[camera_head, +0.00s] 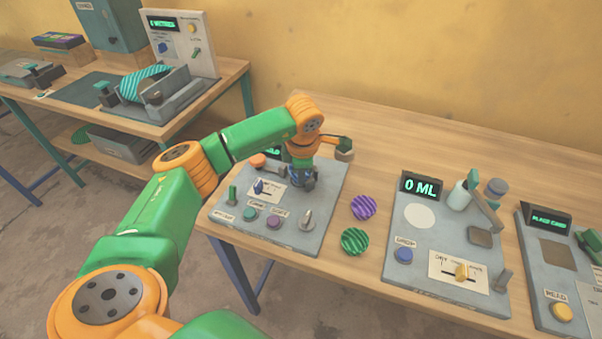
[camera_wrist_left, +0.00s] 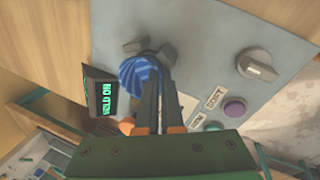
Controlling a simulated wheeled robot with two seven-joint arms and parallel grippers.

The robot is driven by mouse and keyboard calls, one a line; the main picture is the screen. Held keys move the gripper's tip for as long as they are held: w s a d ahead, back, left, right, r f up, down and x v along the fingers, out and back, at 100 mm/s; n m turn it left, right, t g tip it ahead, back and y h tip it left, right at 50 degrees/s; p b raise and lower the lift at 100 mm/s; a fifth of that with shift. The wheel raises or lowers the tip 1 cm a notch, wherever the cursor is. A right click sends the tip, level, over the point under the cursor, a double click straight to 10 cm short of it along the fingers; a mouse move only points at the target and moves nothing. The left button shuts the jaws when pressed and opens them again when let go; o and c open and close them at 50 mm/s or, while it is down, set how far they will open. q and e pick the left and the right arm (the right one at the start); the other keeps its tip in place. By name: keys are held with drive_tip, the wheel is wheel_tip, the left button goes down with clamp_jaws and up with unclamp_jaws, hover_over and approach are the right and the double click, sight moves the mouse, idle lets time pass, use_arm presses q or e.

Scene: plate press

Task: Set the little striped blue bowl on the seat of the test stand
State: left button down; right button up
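The striped blue bowl (camera_wrist_left: 138,75) shows in the left wrist view at the fingertips of my left gripper (camera_wrist_left: 158,82). The two dark fingers lie close together and appear to pinch its rim. The bowl is over the grey test stand (camera_wrist_left: 205,40), beside a dark fitting (camera_wrist_left: 150,48) that may be part of the seat. I cannot tell whether the bowl touches the seat. In the head view my left gripper (camera_head: 302,180) points down over the test stand (camera_head: 225,225), and the arm hides much of its back. My right gripper is out of view.
A purple striped item (camera_head: 363,207) and a green striped item (camera_head: 355,241) lie right of the stand. Further right are a panel reading 0 ML (camera_head: 410,268) and another panel (camera_head: 550,262). A second table on the left holds other devices. The back of the right table is clear.

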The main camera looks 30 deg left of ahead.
use_arm(q)
drive_tip(key=shift+f+b, duration=0.4)
drive_tip(key=shift+f, duration=0.15)
idle(0.4)
drive_tip(key=c, duration=1)
unclamp_jaws()
drive_tip(key=b+v, duration=0.1)
drive_tip(key=v, duration=0.6)
drive_tip(key=shift+r, duration=0.1)
